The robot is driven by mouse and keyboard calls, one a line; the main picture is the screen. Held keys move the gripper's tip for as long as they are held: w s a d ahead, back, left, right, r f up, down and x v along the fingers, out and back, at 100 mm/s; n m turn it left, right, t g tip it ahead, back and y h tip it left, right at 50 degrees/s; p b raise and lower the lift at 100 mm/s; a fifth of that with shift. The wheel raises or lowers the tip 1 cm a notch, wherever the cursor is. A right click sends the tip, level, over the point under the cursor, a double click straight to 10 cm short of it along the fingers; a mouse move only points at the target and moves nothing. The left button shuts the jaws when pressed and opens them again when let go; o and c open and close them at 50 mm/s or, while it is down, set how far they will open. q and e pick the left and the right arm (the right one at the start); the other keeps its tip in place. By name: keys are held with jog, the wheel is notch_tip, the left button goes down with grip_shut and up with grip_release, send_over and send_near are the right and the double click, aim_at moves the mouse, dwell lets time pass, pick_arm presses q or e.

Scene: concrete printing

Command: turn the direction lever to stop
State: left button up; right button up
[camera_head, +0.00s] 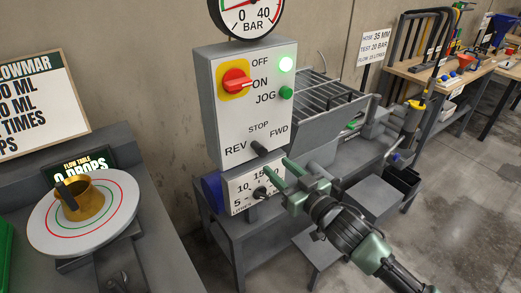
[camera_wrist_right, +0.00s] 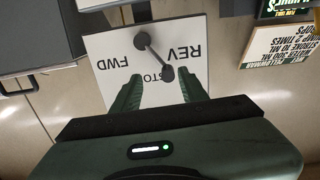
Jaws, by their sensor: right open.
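The direction lever (camera_head: 258,148) is a dark rod with a knob, low on the front of the grey control box (camera_head: 208,110), below the word STOP and between REV and FWD. In the right wrist view, upside down, the lever (camera_wrist_right: 155,57) slants across the panel, its lower knob overlapping the end of STOP on the REV side. In the wrist view the fingers (camera_wrist_right: 160,92) stand apart, near the lower knob. My left gripper is out of view.
A litres plate (camera_head: 241,193) with a dark knob lies below. A flow table (camera_head: 48,227) with a brass cup (camera_head: 85,197) stands left; a grated hopper (camera_head: 312,92) stands right.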

aim_at(261, 151)
jog(key=w+a, duration=0.1)
jog(key=w, duration=0.1)
jog(key=w+a+r, duration=0.1)
jog(key=w+a, duration=0.1)
jog(key=w+a+p, duration=0.1)
jog(key=a, duration=0.1)
jog(key=shift+w+a+r, duration=0.15)
jog(key=shift+w+r, duration=0.2)
jog(key=shift+w, duration=0.05)
grip_shut()
dwell(1.3)
